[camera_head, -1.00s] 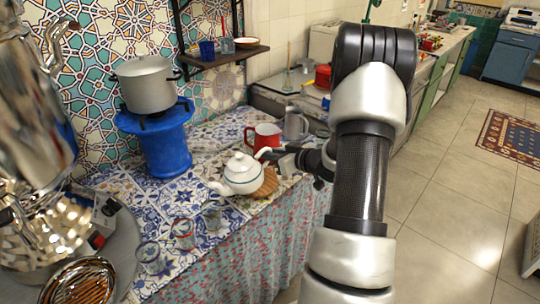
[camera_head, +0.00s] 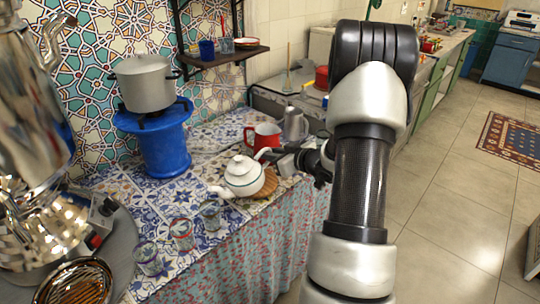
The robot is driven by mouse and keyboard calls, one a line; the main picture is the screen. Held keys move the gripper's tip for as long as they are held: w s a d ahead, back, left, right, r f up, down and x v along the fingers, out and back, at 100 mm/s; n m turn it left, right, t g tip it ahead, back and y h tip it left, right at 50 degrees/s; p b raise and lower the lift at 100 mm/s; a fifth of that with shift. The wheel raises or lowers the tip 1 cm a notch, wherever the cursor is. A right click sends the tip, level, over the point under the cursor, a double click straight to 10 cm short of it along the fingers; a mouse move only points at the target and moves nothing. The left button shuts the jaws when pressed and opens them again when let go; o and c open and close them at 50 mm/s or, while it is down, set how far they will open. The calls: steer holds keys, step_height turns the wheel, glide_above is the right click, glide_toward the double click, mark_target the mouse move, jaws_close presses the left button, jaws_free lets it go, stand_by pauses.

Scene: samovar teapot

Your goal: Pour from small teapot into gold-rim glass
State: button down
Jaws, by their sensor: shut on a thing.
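The small white teapot (camera_head: 243,177) with a dark trim line is tilted, its spout pointing left and down. My gripper (camera_head: 272,156) is shut on its handle at the right side; the fingertips are small and partly hidden. Three small glasses stand in a row along the table's front edge: a far one (camera_head: 211,217), a middle one with a reddish rim (camera_head: 182,233) and a near one (camera_head: 148,258). The spout tip is above and just behind the far glass, apart from it. I cannot tell which rim is gold, nor see any liquid stream.
A red mug (camera_head: 264,136) and a grey jug (camera_head: 295,123) stand close behind. A pot (camera_head: 145,84) sits on a blue stove (camera_head: 166,148). A large shiny samovar (camera_head: 30,110) fills the left.

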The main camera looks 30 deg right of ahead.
steer(key=shift+b, duration=0.6)
steer(key=shift+a+r+n+h+b, duration=0.15)
steer(key=shift+r+n+h+b, duration=0.5)
steer(key=shift+r, duration=0.95)
steer(key=shift+s+a+r+n+t+h+b, duration=0.15)
steer(key=shift+r+n+b, duration=0.15)
steer(key=shift+r, duration=0.3)
steer(key=shift+w+a+r+n+t+b, duration=0.1)
steer(key=shift+a+r+n+b, duration=0.15)
steer(key=shift+r, duration=0.35)
steer(key=shift+s+a+r+n+t+h+b, duration=0.1)
steer(key=shift+r+n+t+b, duration=0.1)
steer(key=shift+r+b, duration=0.3)
stand_by(4.1)
